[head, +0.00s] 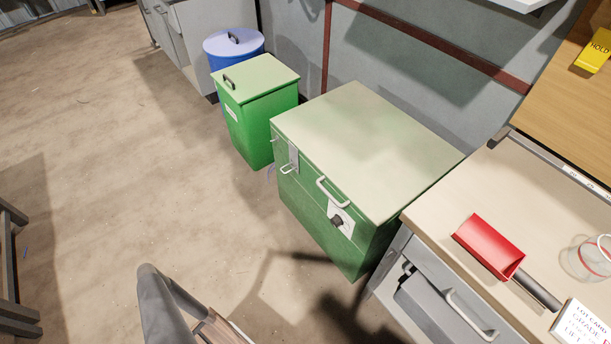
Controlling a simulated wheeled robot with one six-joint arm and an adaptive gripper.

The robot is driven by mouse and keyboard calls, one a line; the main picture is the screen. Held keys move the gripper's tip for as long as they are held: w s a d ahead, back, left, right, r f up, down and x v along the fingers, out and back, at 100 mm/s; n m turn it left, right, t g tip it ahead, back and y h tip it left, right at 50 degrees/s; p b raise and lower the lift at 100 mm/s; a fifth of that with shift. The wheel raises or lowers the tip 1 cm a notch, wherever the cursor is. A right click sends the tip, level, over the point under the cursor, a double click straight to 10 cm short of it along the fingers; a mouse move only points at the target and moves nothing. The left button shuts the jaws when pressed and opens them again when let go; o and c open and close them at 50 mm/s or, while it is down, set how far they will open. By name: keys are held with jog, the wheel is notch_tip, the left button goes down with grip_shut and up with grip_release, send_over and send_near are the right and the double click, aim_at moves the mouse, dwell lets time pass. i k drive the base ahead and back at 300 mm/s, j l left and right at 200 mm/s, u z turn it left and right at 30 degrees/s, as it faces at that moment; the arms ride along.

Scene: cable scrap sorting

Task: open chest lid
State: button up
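The green chest (310,220) stands on the floor at the centre, between a green bin and the workbench. Its pale lid (365,140) lies shut, flat on the body. A light bar handle (332,193) sits at the lid's front edge. A metal hasp-like plate (293,156) with a small light lever (288,170) is on the front at the left. A white plate with a dark knob (338,221) is on the front at the right. The exact position of the latch parts is too small to tell. My gripper is not in view.
A lidded green bin (258,112) and a blue bin (232,48) stand left of the chest. A workbench (445,205) with a red scoop (488,245) is close on its right. A grey curved frame (160,300) stands at the bottom. The floor at front left is clear.

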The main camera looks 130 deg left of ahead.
aim_at(380, 159)
jog(key=u, duration=3.7)
